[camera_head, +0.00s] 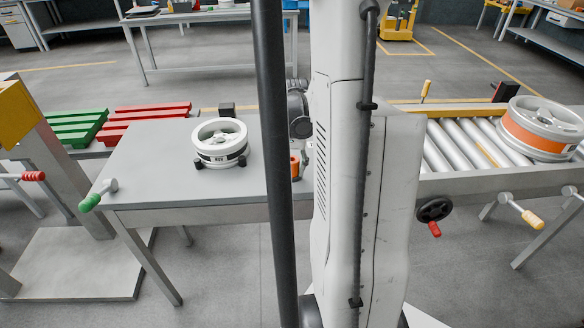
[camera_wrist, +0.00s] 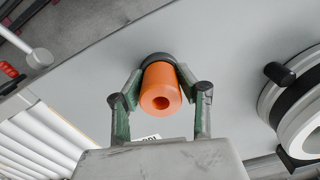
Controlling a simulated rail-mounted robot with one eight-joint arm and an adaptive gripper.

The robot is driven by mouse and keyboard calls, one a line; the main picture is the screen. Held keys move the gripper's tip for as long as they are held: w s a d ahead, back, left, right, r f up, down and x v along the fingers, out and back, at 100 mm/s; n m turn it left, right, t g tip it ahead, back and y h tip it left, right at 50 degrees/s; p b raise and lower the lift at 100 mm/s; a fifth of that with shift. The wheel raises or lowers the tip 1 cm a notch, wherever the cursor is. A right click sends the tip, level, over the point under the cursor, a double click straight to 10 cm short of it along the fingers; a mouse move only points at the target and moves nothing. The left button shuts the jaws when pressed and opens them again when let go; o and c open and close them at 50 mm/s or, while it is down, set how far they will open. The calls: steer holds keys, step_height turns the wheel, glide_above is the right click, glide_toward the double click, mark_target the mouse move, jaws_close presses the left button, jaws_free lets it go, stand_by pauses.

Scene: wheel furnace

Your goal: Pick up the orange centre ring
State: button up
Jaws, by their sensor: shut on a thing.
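The orange centre ring (camera_wrist: 162,88) is a short orange cylinder with a small hole in its end. In the wrist view it sits between the two fingers of my gripper (camera_wrist: 160,92), which is shut on it. A dark round piece shows behind the ring against the grey table top (camera_wrist: 215,45); I cannot tell whether the ring touches the table. In the head view a small part of the ring (camera_head: 295,167) shows at the table's right side, mostly hidden behind my column. My gripper is hidden there.
A white wheel with a dark band (camera_head: 220,143) sits on table supports left of the ring. A wheel with an orange band (camera_head: 541,128) lies on the roller conveyor (camera_head: 465,143) at right. Green (camera_head: 75,128) and red (camera_head: 145,119) slatted racks stand left. The table's front left is clear.

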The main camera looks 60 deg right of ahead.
mark_target(290, 161)
steer(key=r, duration=0.4)
steer(key=shift+a+r+p, duration=0.25)
steer(key=shift+a+p, duration=0.1)
steer(key=shift+p, duration=0.05)
steer(key=w+a+r, duration=0.1)
steer(key=a+r, duration=0.2)
steer(key=a, duration=0.2)
steer(key=w+a+r+p, duration=0.1)
steer(key=a+r, duration=0.2)
steer(key=a, duration=0.2)
steer(key=shift+w+a+r, duration=0.15)
steer(key=shift+w+a, duration=0.1)
steer(key=shift+a, duration=0.15)
